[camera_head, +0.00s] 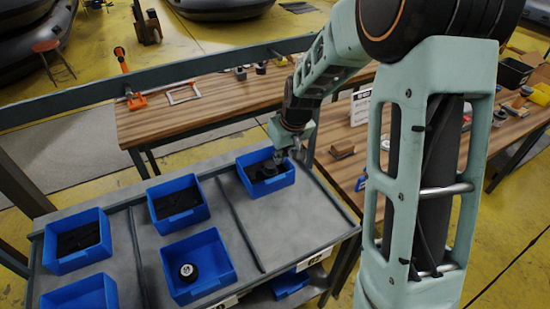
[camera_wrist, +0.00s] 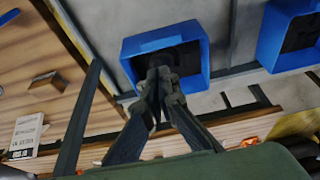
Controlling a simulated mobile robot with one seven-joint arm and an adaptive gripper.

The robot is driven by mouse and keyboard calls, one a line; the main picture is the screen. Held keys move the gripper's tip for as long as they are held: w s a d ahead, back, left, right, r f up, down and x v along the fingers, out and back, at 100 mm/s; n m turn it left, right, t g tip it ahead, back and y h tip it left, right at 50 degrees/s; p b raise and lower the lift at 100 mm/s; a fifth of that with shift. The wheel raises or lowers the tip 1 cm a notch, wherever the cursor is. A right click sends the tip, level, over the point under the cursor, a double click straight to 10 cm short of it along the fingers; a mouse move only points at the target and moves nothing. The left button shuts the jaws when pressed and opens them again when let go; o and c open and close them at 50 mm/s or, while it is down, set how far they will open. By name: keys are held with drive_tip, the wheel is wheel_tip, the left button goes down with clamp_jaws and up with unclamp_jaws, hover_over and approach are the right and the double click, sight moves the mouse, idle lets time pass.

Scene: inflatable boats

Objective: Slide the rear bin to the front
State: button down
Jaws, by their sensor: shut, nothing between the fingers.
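A blue bin (camera_head: 274,186) with dark round contents sits at the rear of the right lane on the grey sloped rack (camera_head: 285,225). My gripper (camera_head: 279,160) is at this bin's rear right side, its tips near the rim and contents. In the wrist view the same bin (camera_wrist: 204,60) lies beyond my gripper (camera_wrist: 158,78), whose shut fingers overlap its opening and hold nothing. The fingers partly hide the contents. I cannot tell whether the fingertips touch the bin. The lane in front of it is bare.
The middle lane holds a rear blue bin (camera_head: 182,218) and a front blue bin (camera_head: 203,287) with a black round part. More blue bins (camera_head: 70,262) stand in the left lane. Thin dividers separate lanes. A wooden workbench (camera_head: 190,117) with tools stands behind the rack.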

drive_tip(key=p+x, duration=0.1)
drive_tip(key=x, duration=0.8)
